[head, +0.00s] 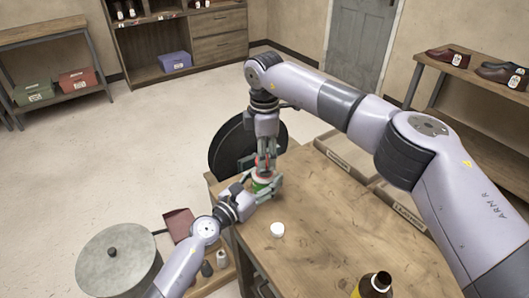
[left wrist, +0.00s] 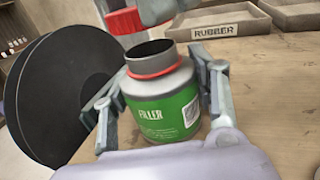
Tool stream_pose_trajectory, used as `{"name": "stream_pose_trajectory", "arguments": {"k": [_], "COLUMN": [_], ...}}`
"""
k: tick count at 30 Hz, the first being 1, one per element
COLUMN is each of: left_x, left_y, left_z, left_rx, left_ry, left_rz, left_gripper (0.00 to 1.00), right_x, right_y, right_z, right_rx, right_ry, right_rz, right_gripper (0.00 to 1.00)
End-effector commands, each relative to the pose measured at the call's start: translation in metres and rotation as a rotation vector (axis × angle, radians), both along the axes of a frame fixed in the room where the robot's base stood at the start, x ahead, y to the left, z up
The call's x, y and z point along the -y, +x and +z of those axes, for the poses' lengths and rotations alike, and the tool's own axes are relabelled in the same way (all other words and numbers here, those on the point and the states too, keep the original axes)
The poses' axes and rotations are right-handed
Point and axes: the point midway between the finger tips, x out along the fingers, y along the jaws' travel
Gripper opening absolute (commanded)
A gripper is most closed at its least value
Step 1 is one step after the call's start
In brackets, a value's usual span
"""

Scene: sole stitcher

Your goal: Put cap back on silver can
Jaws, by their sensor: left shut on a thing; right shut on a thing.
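The silver can (left wrist: 162,105) has a green FILLER label and a red ring around its open neck. It stands upright on the wooden table, and in the head view the can (head: 263,184) is at the table's far left corner. My left gripper (left wrist: 163,82) is shut on the can, one finger on each side of its body. My right gripper (head: 265,163) comes from above and is shut on the red cap (left wrist: 126,20). The cap is above the can's mouth and a little left of it in the left wrist view, apart from the neck. Most of my right gripper is cut off there.
A RUBBER tray (left wrist: 218,27) lies behind the can; another tray (head: 399,206) is right of it. A black disc (head: 226,150) stands behind the corner. A grey drum (head: 118,268) is at lower left.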

Motion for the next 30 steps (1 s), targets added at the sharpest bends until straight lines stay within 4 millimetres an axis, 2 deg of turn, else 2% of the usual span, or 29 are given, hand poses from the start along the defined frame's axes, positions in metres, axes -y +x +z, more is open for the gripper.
{"name": "stream_pose_trajectory", "arguments": {"k": [6, 30], "left_x": [0.000, 0.000], "left_y": [0.000, 0.000], "left_z": [0.000, 0.000], "left_rx": [0.000, -0.001], "left_ry": [0.000, 0.001], "left_rz": [0.000, 0.000], "left_gripper": [0.03, 0.03], "right_x": [0.000, 0.000], "right_y": [0.000, 0.000], "right_z": [-0.013, -0.018], "right_rx": [-0.001, -0.001], "right_ry": [-0.001, -0.001], "right_rz": [0.000, 0.000], "right_gripper": [0.30, 0.30]}}
